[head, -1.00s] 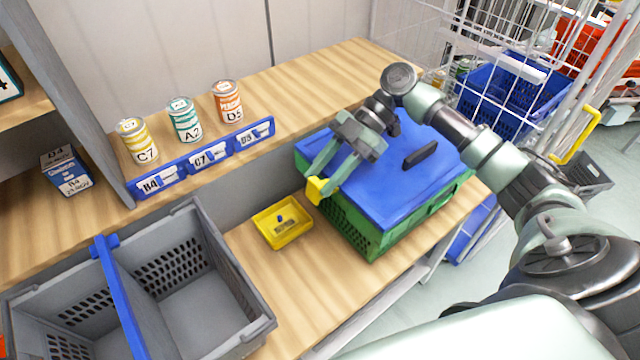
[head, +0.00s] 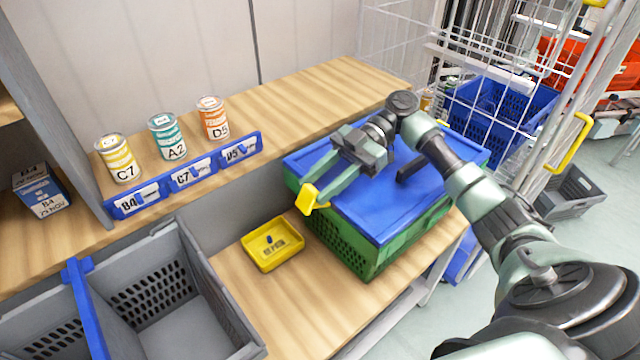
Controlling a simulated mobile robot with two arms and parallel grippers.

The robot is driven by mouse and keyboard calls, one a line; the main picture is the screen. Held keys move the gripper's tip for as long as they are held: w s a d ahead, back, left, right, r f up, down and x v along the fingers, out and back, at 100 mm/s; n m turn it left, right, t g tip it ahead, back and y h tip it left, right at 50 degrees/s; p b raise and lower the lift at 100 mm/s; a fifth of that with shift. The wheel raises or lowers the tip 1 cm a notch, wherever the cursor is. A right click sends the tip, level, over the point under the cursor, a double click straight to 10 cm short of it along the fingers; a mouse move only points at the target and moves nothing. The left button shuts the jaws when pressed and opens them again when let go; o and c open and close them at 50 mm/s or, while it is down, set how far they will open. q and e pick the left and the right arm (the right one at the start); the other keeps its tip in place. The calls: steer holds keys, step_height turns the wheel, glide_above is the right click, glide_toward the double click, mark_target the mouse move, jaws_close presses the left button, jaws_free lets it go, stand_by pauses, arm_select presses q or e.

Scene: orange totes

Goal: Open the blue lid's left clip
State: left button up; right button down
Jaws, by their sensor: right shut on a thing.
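The blue lid (head: 375,215) lies on a green crate (head: 345,240) on the wooden bench. A dark handle (head: 416,163) stands on its top. A yellow clip (head: 307,200) is at the lid's left side. My right gripper (head: 311,194) reaches over the lid from the right, and its fingertips are shut on this clip. The fingers hide part of it, and I cannot tell whether it is free of the crate's rim. A bit of yellow at the lid's far right (head: 443,123) looks like another clip. My left gripper is not in view.
A yellow tray (head: 254,259) with a small blue item sits left of the crate. A grey tote (head: 236,335) with a blue bar stands front left. Several cans and a blue label rail (head: 155,200) are behind. A wire cage (head: 420,40) stands behind right.

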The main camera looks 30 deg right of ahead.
steer(key=c, duration=0.9)
jaws_free()
steer(key=b+v, duration=0.2)
steer(key=v, duration=0.5)
steer(key=shift+f+b, duration=0.15)
steer(key=shift+b, duration=0.15)
steer(key=shift+d+r, duration=0.2)
steer(key=shift+d, duration=0.2)
